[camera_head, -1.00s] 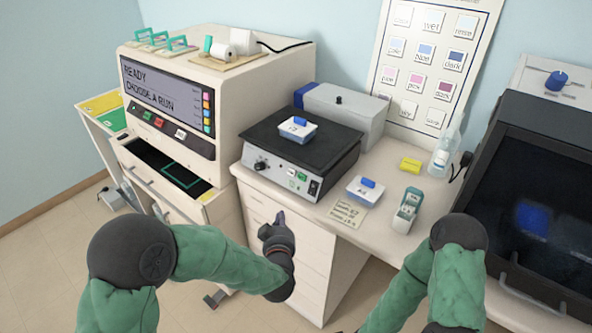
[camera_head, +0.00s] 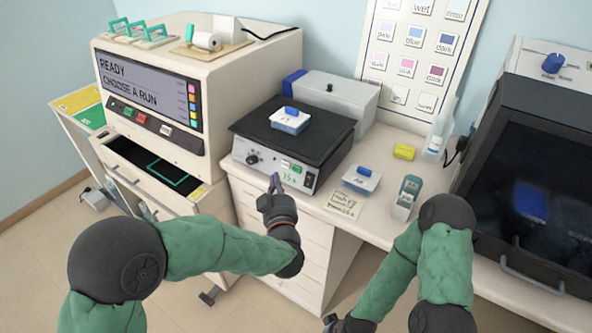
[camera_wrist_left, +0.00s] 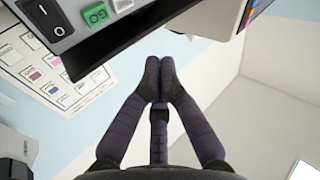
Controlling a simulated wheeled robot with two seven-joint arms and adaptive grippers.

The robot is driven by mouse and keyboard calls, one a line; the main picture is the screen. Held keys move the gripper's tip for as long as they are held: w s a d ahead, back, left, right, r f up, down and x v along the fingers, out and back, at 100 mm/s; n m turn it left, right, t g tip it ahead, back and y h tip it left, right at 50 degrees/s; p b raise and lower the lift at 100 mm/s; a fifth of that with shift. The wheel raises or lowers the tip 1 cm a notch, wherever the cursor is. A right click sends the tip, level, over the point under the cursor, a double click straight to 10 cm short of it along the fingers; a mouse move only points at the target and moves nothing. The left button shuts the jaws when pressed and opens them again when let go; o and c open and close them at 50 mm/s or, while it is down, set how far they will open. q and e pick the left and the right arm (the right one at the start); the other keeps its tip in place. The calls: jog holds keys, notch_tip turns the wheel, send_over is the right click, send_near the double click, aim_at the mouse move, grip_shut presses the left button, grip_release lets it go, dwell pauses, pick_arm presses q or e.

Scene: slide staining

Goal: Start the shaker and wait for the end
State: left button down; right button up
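The shaker (camera_head: 335,138) is a low box with a dark platform on the bench. A white dish with a blue grip (camera_head: 289,121) stands on the platform. Its front panel has a knob, a green button (camera_head: 297,169), small green figures that look like "15 s", and a rocker switch. The wrist view shows the green GO button (camera_wrist_left: 97,14) and the rocker switch (camera_wrist_left: 50,20) at upper left. My left gripper (camera_head: 274,183) is shut and empty, just in front of the panel; its fingertips (camera_wrist_left: 159,68) meet. My right gripper (camera_head: 345,324) is at the bottom edge, fingers unclear.
A second blue-gripped dish (camera_head: 361,180), a note card (camera_head: 342,201), a small slide holder (camera_head: 406,198) and a yellow block (camera_head: 404,151) are on the bench right of the shaker. A machine reading READY (camera_head: 150,85) stands left. A dark-windowed cabinet (camera_head: 530,180) is at right.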

aim_at(297, 169)
pick_arm(q)
jog(key=shift+w+d+f+b, duration=0.35)
jog(key=shift+w+d+f, duration=0.25)
jog(key=shift+w, duration=0.4)
jog(key=shift+w+d+f+b, duration=0.4)
jog(key=shift+w+d+f, duration=0.05)
jog(key=shift+w+d, duration=0.45)
jog(key=shift+w+d+f+b, duration=0.35)
jog(key=shift+w+d+f, duration=0.25)
jog(key=shift+w, duration=0.45)
jog(key=shift+w+d, duration=0.1)
jog(key=shift+d, duration=0.05)
jog(key=shift+w+d, duration=0.15)
jog(key=shift+w, duration=0.05)
